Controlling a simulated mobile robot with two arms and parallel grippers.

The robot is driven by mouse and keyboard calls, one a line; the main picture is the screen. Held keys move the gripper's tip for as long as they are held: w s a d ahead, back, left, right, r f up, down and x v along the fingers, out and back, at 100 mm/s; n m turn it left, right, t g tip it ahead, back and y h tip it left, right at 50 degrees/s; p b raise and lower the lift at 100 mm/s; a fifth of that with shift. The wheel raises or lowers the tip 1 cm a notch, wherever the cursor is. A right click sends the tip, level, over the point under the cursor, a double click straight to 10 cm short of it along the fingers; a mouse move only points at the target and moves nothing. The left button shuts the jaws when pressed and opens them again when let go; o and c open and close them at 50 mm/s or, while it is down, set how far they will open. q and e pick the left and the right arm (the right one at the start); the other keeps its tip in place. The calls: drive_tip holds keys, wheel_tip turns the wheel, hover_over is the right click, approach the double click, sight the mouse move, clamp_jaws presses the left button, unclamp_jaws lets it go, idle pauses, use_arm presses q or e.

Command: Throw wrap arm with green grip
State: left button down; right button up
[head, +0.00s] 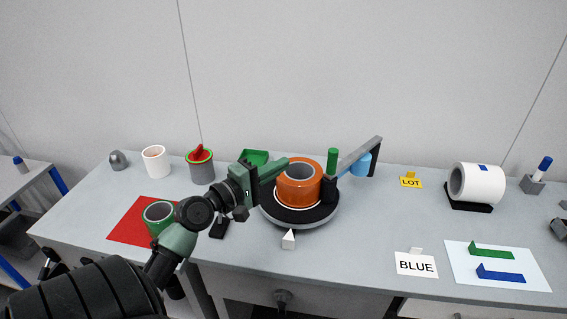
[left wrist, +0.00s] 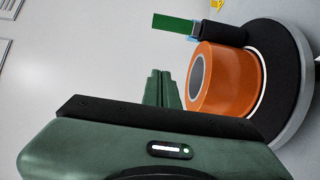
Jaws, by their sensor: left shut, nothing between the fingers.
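The wrap arm (head: 362,153) is a grey bar slanting up to the right behind the turntable. Its upright green grip (head: 332,161) stands at the near end, right of the orange roll; the grip also shows at the top of the left wrist view (left wrist: 175,23). The orange roll (head: 298,188) sits on the round dark turntable (head: 290,216). My left gripper (head: 284,164) is shut and empty, its green fingers beside the upper left of the roll and left of the grip, apart from the grip. My right gripper is not in view.
A light blue roll (head: 363,166) hangs by the wrap arm. A white roll (head: 478,183) lies at right. A BLUE card (head: 416,264), LOT sign (head: 411,180) and blue and green pieces on a white sheet (head: 530,268) lie right. Cups and a red mat (head: 123,226) are left.

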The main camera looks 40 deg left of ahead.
sight(332, 162)
use_arm(q)
drive_tip(key=w+d+p, duration=0.1)
drive_tip(key=w, duration=0.2)
drive_tip(key=w+d+p, duration=0.1)
drive_tip(key=w, duration=0.1)
drive_tip(key=w+d+p, duration=0.1)
drive_tip(key=w+d, duration=0.1)
drive_tip(key=w, duration=0.1)
drive_tip(key=shift+w, duration=0.3)
drive_tip(key=shift+d, duration=0.45)
drive_tip(key=d+p, duration=0.2)
drive_tip(key=shift+s+d+r, duration=0.1)
drive_tip(key=shift+d+r, duration=0.1)
drive_tip(key=shift+d, duration=0.2)
drive_tip(key=shift+d+f, duration=0.1)
drive_tip(key=shift+d, duration=0.25)
drive_tip(key=shift+f, duration=0.1)
